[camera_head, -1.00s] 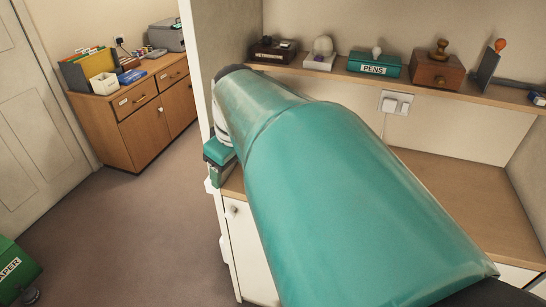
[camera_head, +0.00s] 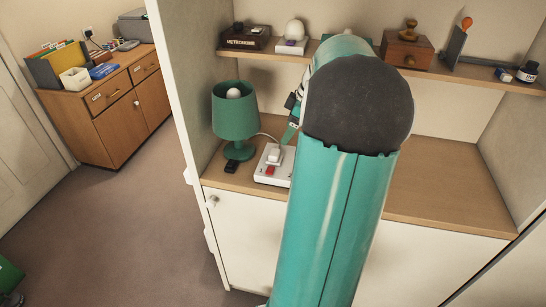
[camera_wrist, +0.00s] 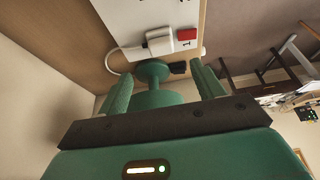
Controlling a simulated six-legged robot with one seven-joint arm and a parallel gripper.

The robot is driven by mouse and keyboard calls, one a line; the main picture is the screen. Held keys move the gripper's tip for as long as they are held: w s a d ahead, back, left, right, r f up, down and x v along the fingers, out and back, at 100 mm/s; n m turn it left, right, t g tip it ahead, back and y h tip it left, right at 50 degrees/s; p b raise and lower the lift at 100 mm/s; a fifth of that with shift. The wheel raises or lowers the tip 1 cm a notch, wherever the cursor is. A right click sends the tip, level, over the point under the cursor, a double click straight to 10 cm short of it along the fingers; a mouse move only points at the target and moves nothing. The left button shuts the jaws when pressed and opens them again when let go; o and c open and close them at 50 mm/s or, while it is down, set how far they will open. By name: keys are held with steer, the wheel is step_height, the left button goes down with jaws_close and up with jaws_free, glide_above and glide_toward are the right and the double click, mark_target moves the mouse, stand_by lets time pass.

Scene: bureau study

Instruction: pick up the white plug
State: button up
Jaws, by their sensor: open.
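The white plug (camera_head: 274,155) sits on a white power strip (camera_head: 262,176) with a red switch, on the wooden desk. A white cord runs from it towards the lamp. In the wrist view the plug (camera_wrist: 160,42) is beyond the fingertips, beside the red switch. My gripper (camera_wrist: 160,72) is open and empty, with a green finger on each side and the plug roughly between their lines. In the head view, one finger shows just above and right of the plug. My arm hides the rest of the gripper and the strip's right part.
A green lamp (camera_head: 236,116) stands close left of the strip and shows between my fingers in the wrist view. A small black object (camera_head: 231,167) lies before it. A shelf (camera_head: 455,72) with several objects hangs above. The desk's right side (camera_head: 440,190) is clear.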

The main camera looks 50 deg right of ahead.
mark_target(275, 152)
steer(key=x, duration=1)
steer(key=shift+a, duration=0.15)
steer(key=shift+r, duration=0.1)
steer(key=shift+c, duration=0.5)
steer(key=c, duration=1)
